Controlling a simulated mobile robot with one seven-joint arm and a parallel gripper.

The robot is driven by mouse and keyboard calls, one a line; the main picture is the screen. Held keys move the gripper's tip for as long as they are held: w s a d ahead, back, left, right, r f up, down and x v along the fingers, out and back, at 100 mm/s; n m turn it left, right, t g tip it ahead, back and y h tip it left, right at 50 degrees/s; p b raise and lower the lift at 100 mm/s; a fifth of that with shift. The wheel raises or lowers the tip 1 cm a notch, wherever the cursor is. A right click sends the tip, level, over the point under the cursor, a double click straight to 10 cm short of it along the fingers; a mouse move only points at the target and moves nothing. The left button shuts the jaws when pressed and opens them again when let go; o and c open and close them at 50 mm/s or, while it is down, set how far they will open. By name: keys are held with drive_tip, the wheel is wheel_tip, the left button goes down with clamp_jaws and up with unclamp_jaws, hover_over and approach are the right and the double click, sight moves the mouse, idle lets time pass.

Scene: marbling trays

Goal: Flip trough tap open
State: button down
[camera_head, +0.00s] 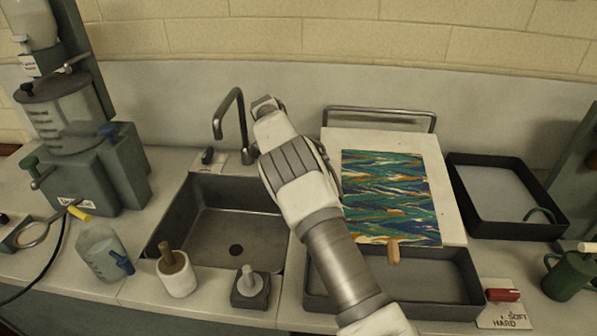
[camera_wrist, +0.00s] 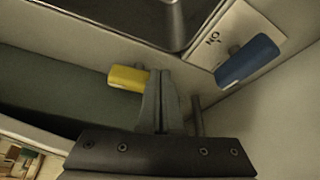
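In the wrist view a blue lever handle (camera_wrist: 247,60) sits over a white plate (camera_wrist: 226,37) with upside-down lettering that seems to read "ON". A yellow handle (camera_wrist: 128,78) lies to the left. My gripper (camera_wrist: 161,75) points between them; its two dark fingers are close together with nothing seen held. The yellow handle's right end is beside the left finger; I cannot tell whether they touch. In the head view my gripper (camera_head: 264,103) is behind the sink's right side, right of the curved spout (camera_head: 231,105). My arm hides both handles there. Which handle is the trough tap is unclear.
The dark sink (camera_head: 222,237) lies left of my arm. A dark tray (camera_head: 430,307) and a board with a marbled sheet (camera_head: 390,195) are right of it. A black lever (camera_head: 207,155) stands behind the sink. The back wall (camera_head: 330,80) is close behind my gripper.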

drive_tip(key=shift+r, duration=0.1)
drive_tip(key=p+v, duration=0.1)
drive_tip(key=v, duration=1.1)
drive_tip(key=shift+s, duration=0.15)
